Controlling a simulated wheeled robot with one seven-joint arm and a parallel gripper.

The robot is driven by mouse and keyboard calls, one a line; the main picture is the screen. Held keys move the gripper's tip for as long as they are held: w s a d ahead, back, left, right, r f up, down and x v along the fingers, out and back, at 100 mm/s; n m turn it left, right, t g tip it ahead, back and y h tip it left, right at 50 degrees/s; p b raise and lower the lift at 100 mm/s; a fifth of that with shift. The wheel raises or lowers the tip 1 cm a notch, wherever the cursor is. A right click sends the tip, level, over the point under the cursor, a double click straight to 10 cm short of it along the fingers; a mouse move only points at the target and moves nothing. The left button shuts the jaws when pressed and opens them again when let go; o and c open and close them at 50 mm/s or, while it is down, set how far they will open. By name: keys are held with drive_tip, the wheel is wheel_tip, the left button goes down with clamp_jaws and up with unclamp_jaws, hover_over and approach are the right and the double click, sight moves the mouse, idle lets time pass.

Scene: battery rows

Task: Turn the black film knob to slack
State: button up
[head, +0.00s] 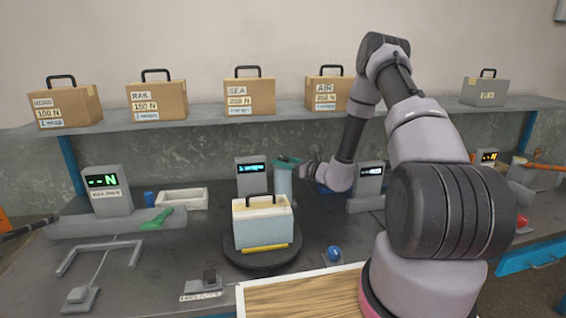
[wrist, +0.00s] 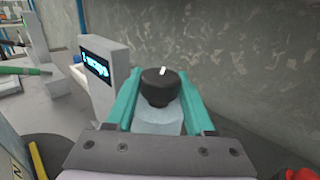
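The black film knob (wrist: 160,87) shows in the wrist view, with a white mark on its top, on top of a pale post. The post (head: 283,183) stands behind the battery in the head view, where the knob is hard to make out. My gripper (wrist: 156,84) has its two teal fingers on either side of the knob, with a gap visible at the left finger; contact on the right is unclear. A display (wrist: 96,68) reading what looks like "1 wraps" stands left of the knob.
A white battery (head: 262,226) with a black handle sits on a dark round turntable (head: 262,258) in front of the post. Labelled boxes (head: 250,97) line the shelf above. A blue button (head: 334,254) and wooden board (head: 300,296) are nearer me.

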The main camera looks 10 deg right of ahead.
sight(283, 158)
clamp_jaws()
drive_tip(key=shift+w+d+n+g+y, duration=0.1)
drive_tip(key=shift+n+g+y, duration=0.6)
drive_tip(key=shift+g+y, duration=0.1)
drive_tip(key=shift+n+g+y, duration=1.5)
drive_tip(key=shift+n+g, duration=0.2)
drive_tip(key=shift+g, duration=0.5)
drive_tip(key=o, duration=1.2)
unclamp_jaws()
drive_tip(key=shift+c, duration=0.2)
drive_tip(key=shift+r, duration=0.1)
wheel_tip(283, 158, up, 10)
drive_tip(key=shift+f, duration=0.1)
